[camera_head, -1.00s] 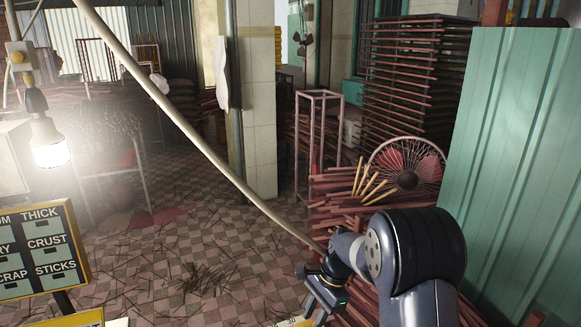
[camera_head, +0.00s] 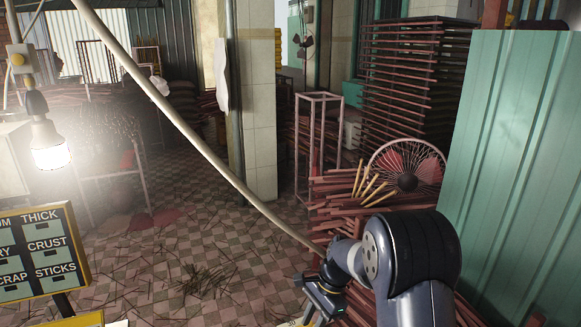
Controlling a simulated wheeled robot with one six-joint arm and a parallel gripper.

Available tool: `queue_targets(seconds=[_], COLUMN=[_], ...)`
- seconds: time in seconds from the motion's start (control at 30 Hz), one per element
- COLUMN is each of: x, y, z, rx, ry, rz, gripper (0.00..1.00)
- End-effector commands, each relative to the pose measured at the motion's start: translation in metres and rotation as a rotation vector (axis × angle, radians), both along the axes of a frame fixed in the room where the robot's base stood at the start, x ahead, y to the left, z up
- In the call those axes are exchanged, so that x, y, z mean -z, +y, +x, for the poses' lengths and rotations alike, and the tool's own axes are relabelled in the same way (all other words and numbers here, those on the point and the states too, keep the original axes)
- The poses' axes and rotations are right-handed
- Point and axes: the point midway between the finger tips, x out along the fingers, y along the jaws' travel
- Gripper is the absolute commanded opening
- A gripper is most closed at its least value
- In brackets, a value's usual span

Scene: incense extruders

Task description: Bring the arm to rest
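My gripper (camera_head: 308,298) is at the bottom of the view, right of centre, at the end of my folded dark arm. It points down and to the left, over the tiled floor's near edge. Its fingertips are small and partly cut off by the bottom of the view, so I cannot tell whether it is open or shut. I see nothing held in it.
A pale hose or cable (camera_head: 190,130) runs diagonally across the view down toward my arm. A fan (camera_head: 407,182) stands on stacked red sticks (camera_head: 335,190) behind my arm. A green panel (camera_head: 510,150) is close on the right. A labelled board (camera_head: 40,250) stands lower left.

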Motion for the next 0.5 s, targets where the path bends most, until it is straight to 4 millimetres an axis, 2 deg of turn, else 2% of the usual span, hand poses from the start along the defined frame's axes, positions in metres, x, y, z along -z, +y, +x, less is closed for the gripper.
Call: queue_targets(seconds=[0.5], x=[0.0021], y=[0.0040], z=[0.0026], rx=[-0.577], ry=[-0.001], rz=[0.000], gripper=[0.28])
